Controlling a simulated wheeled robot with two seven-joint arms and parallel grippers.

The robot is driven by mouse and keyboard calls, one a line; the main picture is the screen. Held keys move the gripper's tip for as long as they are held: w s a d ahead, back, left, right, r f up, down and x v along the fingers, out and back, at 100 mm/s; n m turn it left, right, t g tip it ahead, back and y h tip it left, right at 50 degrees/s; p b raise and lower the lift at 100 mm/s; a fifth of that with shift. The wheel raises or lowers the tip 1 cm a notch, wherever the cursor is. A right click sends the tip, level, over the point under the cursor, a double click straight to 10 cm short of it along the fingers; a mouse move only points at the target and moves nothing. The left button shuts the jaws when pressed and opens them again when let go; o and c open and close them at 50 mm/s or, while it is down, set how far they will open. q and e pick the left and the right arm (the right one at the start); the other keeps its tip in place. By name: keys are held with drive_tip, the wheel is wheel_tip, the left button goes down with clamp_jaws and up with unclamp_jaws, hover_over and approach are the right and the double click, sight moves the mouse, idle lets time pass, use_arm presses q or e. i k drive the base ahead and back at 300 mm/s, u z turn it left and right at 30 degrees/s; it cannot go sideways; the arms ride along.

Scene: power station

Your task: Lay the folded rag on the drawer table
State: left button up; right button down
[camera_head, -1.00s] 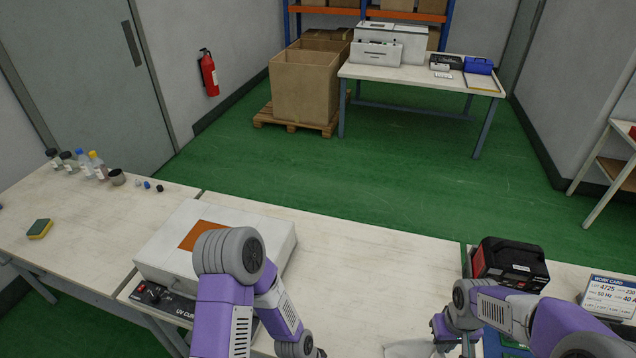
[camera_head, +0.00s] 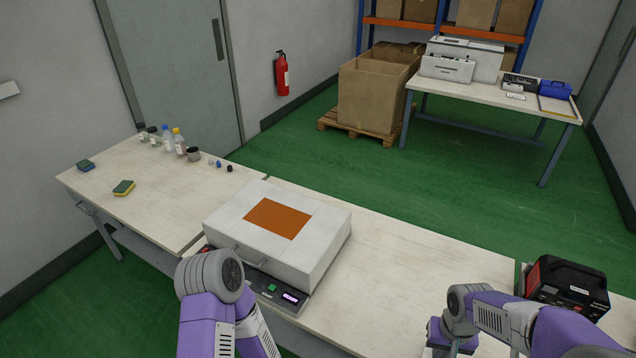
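The table at the left (camera_head: 150,210) has a pale wooden top and a handle on its front, so it looks like the drawer table. Two sponges, bottles and small caps stand on it, and much of its top is bare. I cannot make out a folded rag in this view. My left arm reaches in at the bottom, in front of the UV box, and its gripper is below the picture edge. My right arm is at the lower right over the long table, and its fingertips are cut off by the bottom edge.
A white UV box (camera_head: 312,243) with an orange-brown top panel stands between the left table and the bare middle of the long table (camera_head: 410,250). A black and red case (camera_head: 567,288) stands at the right. Green floor lies beyond.

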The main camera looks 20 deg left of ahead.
sight(171, 196)
drive_tip(key=u, duration=0.15)
drive_tip(key=k, duration=0.25)
drive_tip(key=u, duration=1.15)
drive_tip(key=i, duration=0.8)
drive_tip(key=u, duration=0.95)
drive_tip(key=i, duration=2.2)
drive_tip(key=z, duration=0.45)
